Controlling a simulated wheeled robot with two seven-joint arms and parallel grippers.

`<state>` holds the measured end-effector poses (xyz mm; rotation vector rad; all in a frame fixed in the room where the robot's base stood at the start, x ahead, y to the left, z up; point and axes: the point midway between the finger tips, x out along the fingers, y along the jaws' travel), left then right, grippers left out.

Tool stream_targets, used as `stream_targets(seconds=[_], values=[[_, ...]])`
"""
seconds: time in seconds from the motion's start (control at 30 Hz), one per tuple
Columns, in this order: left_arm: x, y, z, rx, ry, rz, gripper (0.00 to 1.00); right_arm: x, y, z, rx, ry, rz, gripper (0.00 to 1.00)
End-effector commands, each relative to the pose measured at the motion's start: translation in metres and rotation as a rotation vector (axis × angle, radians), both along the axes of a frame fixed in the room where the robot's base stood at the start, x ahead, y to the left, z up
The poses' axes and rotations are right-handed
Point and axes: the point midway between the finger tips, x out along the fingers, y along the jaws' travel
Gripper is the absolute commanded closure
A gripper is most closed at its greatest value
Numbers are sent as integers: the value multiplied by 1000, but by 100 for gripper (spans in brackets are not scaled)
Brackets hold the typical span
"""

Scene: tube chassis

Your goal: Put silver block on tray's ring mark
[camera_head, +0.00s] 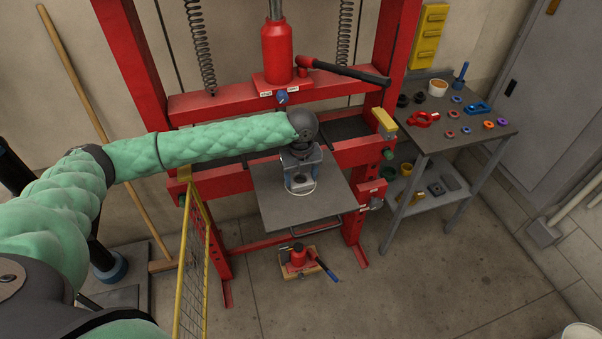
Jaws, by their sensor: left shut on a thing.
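The silver block (299,182) is at the middle of the grey tray (267,209), under my left gripper (300,172). My left gripper comes down from above and is shut on the block. The block looks upright. A pale curved line of the ring mark (302,194) shows around the block's near side. The rest of the ring is hidden by the block and gripper. I cannot tell whether the block touches the tray. My right gripper is not in view.
The red press frame (222,102) stands behind and around the tray. A yellow mesh guard (190,265) stands at the near left. A side table (455,122) with several small parts is at the right. The tray's right half is bare.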

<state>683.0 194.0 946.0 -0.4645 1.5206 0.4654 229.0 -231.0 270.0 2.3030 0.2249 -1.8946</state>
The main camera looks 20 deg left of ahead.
Motion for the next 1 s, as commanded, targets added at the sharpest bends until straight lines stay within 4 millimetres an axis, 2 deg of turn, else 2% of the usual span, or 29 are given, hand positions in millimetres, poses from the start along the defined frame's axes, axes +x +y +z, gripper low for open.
stream_targets(seconds=[0.33,0.37,0.43,0.47,0.73,0.9,1.0], values=[[0,0,-3,0,0,0,66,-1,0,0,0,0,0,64],[0,0,-3,0,0,0,31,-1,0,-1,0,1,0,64],[0,0,-3,0,0,-1,18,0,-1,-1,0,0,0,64],[0,0,-3,0,0,-1,16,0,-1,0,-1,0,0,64],[0,0,-2,0,0,-1,16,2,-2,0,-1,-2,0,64],[0,0,8,0,-1,-1,16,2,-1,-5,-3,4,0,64],[1,0,22,-1,-4,-1,16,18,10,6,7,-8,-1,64]])
